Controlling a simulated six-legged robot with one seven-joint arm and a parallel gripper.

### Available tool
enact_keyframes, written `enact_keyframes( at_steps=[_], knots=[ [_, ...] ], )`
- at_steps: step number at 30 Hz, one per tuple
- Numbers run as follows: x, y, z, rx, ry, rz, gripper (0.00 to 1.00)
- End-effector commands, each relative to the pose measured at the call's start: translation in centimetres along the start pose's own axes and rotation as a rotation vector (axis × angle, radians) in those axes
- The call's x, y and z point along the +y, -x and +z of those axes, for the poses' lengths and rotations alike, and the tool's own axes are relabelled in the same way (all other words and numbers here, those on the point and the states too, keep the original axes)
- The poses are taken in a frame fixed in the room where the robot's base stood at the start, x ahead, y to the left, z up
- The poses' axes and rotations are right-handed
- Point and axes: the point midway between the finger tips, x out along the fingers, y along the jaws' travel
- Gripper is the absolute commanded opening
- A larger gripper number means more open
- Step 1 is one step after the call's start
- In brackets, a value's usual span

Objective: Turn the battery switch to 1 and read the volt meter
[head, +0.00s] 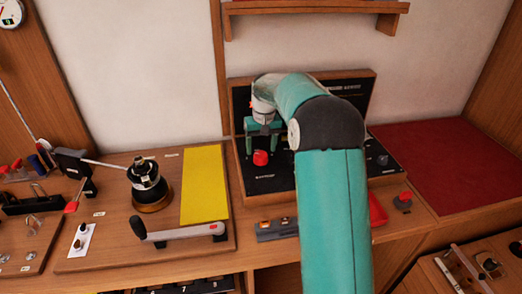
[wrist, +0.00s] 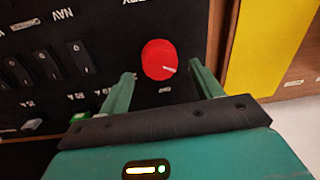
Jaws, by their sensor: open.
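The battery switch is a red round knob (head: 261,158) on the black panel (head: 284,181). In the wrist view the red knob (wrist: 159,60) carries a short white mark towards its lower right. Part of a label ending in "RY" shows above it; the position numbers around it cannot be read. My gripper (head: 262,132) is just above and behind the knob in the head view. In the wrist view my gripper (wrist: 161,76) is open, one green finger on each side of the knob, apparently without contact. I cannot identify the volt meter; my arm hides part of the panel.
Several black rocker switches (wrist: 76,57) sit left of the knob in the wrist view, one labelled NAV. A yellow sheet (head: 204,185) and a winch (head: 148,187) are to the left. A round white dial (head: 10,12) is at top left. A shelf (head: 315,7) hangs above.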

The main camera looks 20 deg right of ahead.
Motion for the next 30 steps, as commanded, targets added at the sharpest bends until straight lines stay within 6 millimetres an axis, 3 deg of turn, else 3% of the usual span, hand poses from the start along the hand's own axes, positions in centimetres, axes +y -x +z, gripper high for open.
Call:
enact_keyframes(
  at_steps=[9,15,20,30],
  knots=[
    [0.0,7.1,-0.1,0.005,0.001,0.001,0.65],
    [0.0,10.5,-0.1,0.003,0.001,0.001,0.65],
    [0.0,11.7,0.0,0.002,0.001,0.001,0.65],
    [0.0,11.7,0.0,0.001,0.001,0.0,0.65]
  ],
)
